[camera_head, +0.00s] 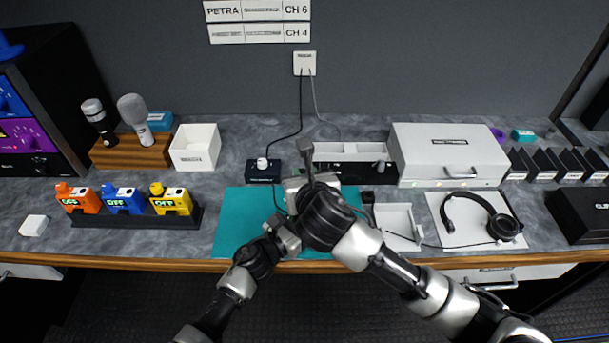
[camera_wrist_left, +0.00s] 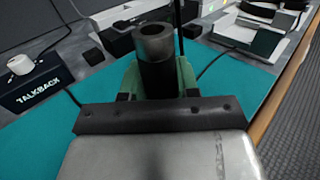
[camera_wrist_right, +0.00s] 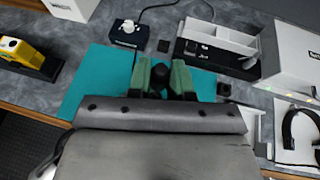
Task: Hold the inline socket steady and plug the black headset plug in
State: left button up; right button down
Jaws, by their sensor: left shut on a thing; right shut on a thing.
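The inline socket (camera_wrist_left: 156,62) is a dark cylinder with an open round mouth, upright between the green pads of my left gripper (camera_wrist_left: 158,80). In the head view my left gripper (camera_head: 284,220) is low over the teal mat, partly hidden by my right wrist. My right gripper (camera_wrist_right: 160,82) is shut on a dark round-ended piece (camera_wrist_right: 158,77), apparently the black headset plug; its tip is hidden. In the head view my right gripper (camera_head: 304,182) is over the mat, close to the left one. I cannot see plug and socket touching. The headset (camera_head: 483,217) lies on a white pad at right.
The teal mat (camera_head: 232,225) lies under both grippers. The talkback box (camera_head: 262,171) stands behind it. A white divided tray (camera_head: 345,153) and large white case (camera_head: 450,155) stand behind right. A small white tray (camera_head: 398,222) is at right. Colored packs (camera_head: 122,201) stand at left.

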dwell(0.4)
jog(key=shift+f, duration=2.5)
jog(key=shift+f, duration=1.15)
jog(key=c, duration=0.9)
grip_release()
jog(key=shift+c, duration=0.2)
jog(key=shift+s, duration=0.15)
jog(key=s+d, duration=0.2)
jog(key=s, duration=1)
jog(key=shift+s+d+r, duration=0.15)
jog(key=shift+s+d, duration=0.15)
